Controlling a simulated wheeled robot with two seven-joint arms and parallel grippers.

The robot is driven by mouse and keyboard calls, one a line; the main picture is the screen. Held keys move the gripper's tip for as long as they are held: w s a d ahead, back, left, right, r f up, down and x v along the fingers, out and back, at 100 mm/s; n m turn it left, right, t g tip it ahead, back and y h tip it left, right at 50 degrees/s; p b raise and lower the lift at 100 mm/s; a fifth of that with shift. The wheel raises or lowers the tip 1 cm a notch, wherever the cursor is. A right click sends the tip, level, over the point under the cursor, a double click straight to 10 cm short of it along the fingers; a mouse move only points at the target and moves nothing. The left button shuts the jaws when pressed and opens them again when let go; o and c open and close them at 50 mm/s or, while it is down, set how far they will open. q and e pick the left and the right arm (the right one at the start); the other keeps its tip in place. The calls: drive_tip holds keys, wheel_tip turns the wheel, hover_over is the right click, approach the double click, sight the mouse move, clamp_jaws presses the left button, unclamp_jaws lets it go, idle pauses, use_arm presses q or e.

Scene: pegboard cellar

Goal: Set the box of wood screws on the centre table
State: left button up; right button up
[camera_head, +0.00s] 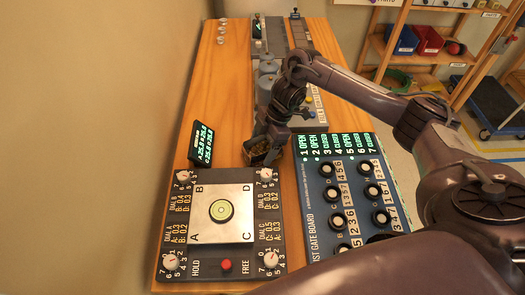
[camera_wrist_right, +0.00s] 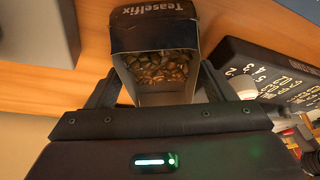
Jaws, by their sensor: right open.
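The box of wood screws (camera_head: 257,154) is a small dark open-topped box on the wooden table, just behind the silver-topped dial device. In the right wrist view the box (camera_wrist_right: 155,38) shows the word Teaselfix on its dark flap and brass-coloured screws inside. My right gripper (camera_head: 266,138) reaches down at the box from behind. In the right wrist view its two fingers stand open, one on each side of the box; I cannot tell whether they touch it. My left gripper is out of view. Whether this wooden table (camera_head: 215,100) is the centre table I cannot tell.
The dial device (camera_head: 180,225) and the dark gate board (camera_head: 320,215) crowd the table's near part. A small display (camera_head: 201,143) stands left of the box. A grey machine (camera_head: 265,80) is behind it. Bare wood lies along the left. Shelves with bins (camera_head: 428,40) stand right.

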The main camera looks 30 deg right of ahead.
drive_tip(key=shift+f, duration=0.3)
idle(0.5)
drive_tip(key=shift+w+r, duration=0.1)
drive_tip(key=c, duration=1.2)
drive_tip(key=shift+o, duration=0.2)
drive_tip(key=shift+r, duration=0.5)
wheel_tip(320, 180, up, 19)
drive_tip(key=p, duration=0.4)
drive_tip(key=shift+r, duration=0.15)
